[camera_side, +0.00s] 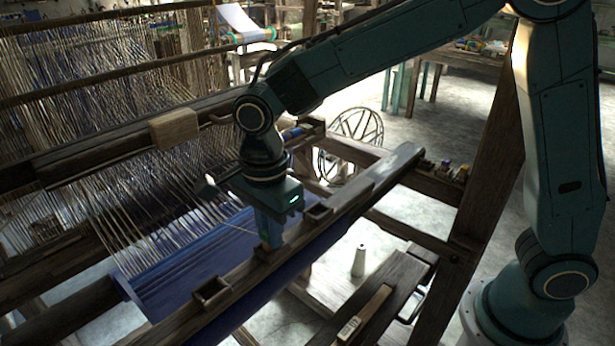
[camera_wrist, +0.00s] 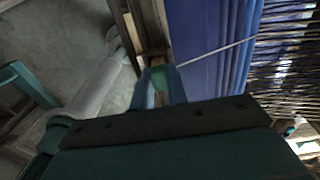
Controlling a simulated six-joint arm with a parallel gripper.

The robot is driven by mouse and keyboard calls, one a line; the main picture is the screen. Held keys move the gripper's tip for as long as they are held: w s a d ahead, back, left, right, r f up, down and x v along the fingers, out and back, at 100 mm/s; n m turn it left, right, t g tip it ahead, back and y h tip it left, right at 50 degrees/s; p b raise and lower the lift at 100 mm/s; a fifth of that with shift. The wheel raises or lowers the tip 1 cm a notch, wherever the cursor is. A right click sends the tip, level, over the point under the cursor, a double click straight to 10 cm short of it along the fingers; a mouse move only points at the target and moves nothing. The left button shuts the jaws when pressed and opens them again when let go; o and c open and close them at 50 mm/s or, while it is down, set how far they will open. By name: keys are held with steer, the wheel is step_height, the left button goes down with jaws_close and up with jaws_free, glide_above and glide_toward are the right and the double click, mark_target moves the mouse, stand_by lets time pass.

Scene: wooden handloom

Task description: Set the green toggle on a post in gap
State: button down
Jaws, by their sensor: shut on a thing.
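In the wrist view my gripper (camera_wrist: 160,92) is shut on a small green piece, the green toggle (camera_wrist: 159,76), held between the two fingertips. The toggle is beside the wooden beam's edge (camera_wrist: 146,40), near the blue cloth. In the side view the toggle is hidden by the fingers. I cannot tell whether it touches a post; no post shows clearly.
Blue cloth (camera_side: 190,275) and warp threads lie behind. A pale cord (camera_wrist: 215,50) crosses the cloth toward the gripper. A white cone (camera_side: 359,261) stands below right.

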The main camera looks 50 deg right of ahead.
steer(key=shift+f, duration=0.15)
steer(key=c, duration=1.3)
jaws_free()
step_height(320, 180, up, 14)
steer(key=shift+r, duration=2.95)
